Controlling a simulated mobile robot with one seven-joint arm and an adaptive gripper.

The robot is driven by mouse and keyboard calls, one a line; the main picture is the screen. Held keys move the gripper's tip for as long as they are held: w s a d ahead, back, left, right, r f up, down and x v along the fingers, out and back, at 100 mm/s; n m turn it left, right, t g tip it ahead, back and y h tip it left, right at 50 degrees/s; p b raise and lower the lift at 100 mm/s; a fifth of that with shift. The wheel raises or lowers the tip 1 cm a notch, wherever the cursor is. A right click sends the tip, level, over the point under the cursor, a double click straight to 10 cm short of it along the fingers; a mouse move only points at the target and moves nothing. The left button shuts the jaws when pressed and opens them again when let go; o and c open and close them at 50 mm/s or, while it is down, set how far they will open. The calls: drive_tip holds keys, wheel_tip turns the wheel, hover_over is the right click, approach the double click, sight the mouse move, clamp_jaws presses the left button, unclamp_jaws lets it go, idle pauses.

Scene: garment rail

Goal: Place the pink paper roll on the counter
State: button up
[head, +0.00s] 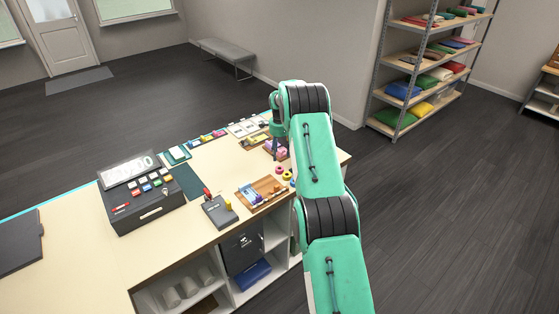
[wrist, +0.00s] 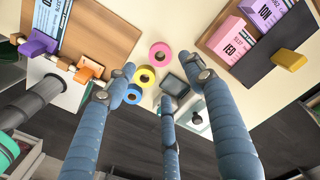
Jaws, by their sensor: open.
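The pink paper roll (head: 279,169) lies flat on the pale counter (head: 216,163), near its right end. It shows as a pink ring in the wrist view (wrist: 168,49). My gripper (wrist: 161,78) is open and empty, with three blue-grey fingers spread. In the wrist view the pink roll appears just beyond and between the fingertips, with no visible contact. In the head view my gripper (head: 275,150) is above the counter's right end, partly hidden by my arm.
A yellow roll (wrist: 149,82) and a blue roll (wrist: 134,98) lie beside the pink one. A wooden tray (head: 267,187) with small items is near.

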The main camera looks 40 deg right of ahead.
drive_tip(key=shift+r, duration=1.35)
drive_tip(key=shift+r, duration=0.1)
